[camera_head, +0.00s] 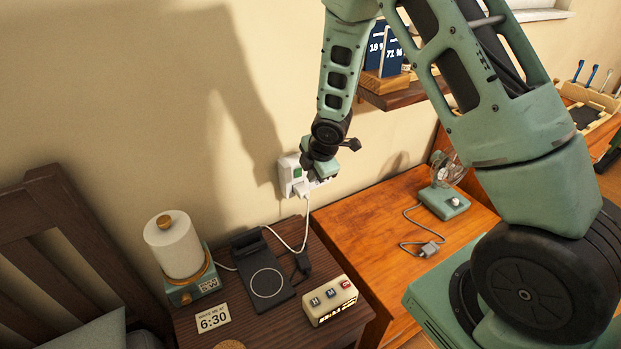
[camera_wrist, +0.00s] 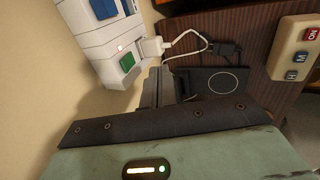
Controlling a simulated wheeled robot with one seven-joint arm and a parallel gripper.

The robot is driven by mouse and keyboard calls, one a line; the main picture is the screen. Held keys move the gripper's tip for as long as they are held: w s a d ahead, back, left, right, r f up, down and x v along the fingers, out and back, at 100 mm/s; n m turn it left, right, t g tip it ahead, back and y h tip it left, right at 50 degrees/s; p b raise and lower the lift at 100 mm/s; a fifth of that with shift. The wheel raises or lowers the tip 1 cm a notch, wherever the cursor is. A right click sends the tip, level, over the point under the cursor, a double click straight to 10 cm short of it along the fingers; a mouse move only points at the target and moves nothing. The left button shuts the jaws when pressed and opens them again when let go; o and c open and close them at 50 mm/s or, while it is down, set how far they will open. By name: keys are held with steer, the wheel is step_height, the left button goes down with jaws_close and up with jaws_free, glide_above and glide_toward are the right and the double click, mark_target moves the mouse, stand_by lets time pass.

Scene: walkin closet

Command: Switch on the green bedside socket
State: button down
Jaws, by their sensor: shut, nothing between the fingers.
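The white socket unit (camera_head: 285,172) is on the wall above the dark nightstand, partly hidden by my gripper in the head view. In the wrist view the socket unit (camera_wrist: 90,35) shows a green switch (camera_wrist: 127,62) and a blue switch (camera_wrist: 103,8), with a small reddish light between them. The green switch (camera_head: 297,173) also shows in the head view. A white plug (camera_wrist: 153,46) sits in the unit beside the green switch. My gripper (camera_head: 310,178) is shut and empty, close in front of the socket. In the wrist view its fingers (camera_wrist: 158,86) are right of and below the green switch; contact cannot be told.
On the nightstand (camera_head: 215,334) are a lamp (camera_head: 175,246), a black charging pad (camera_head: 266,281) and a cream clock with buttons (camera_head: 330,300). A white cable (camera_head: 305,225) hangs from the socket.

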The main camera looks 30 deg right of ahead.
steer(key=s+v, duration=0.1)
steer(key=v, duration=0.5)
steer(key=shift+s+f, duration=0.1)
steer(key=shift+f, duration=0.05)
stand_by(0.3)
steer(key=s+a+r+m+g, duration=0.1)
steer(key=s+a+r+m, duration=0.25)
steer(key=s+a, duration=0.3)
steer(key=s+a+r+m+g, duration=0.1)
steer(key=s+a+r+m, duration=0.2)
steer(key=s+a+r, duration=0.3)
steer(key=s+a+r+m+g, duration=0.1)
steer(key=s+a+m, duration=0.1)
steer(key=s, duration=0.6)
steer(key=s+a+r+m+g, duration=0.1)
steer(key=s+a+r+m, duration=0.1)
steer(key=s+a, duration=0.3)
steer(key=s, duration=0.3)
steer(key=shift+r+y, duration=0.25)
steer(key=shift+y, duration=0.05)
steer(key=shift+a, duration=0.1)
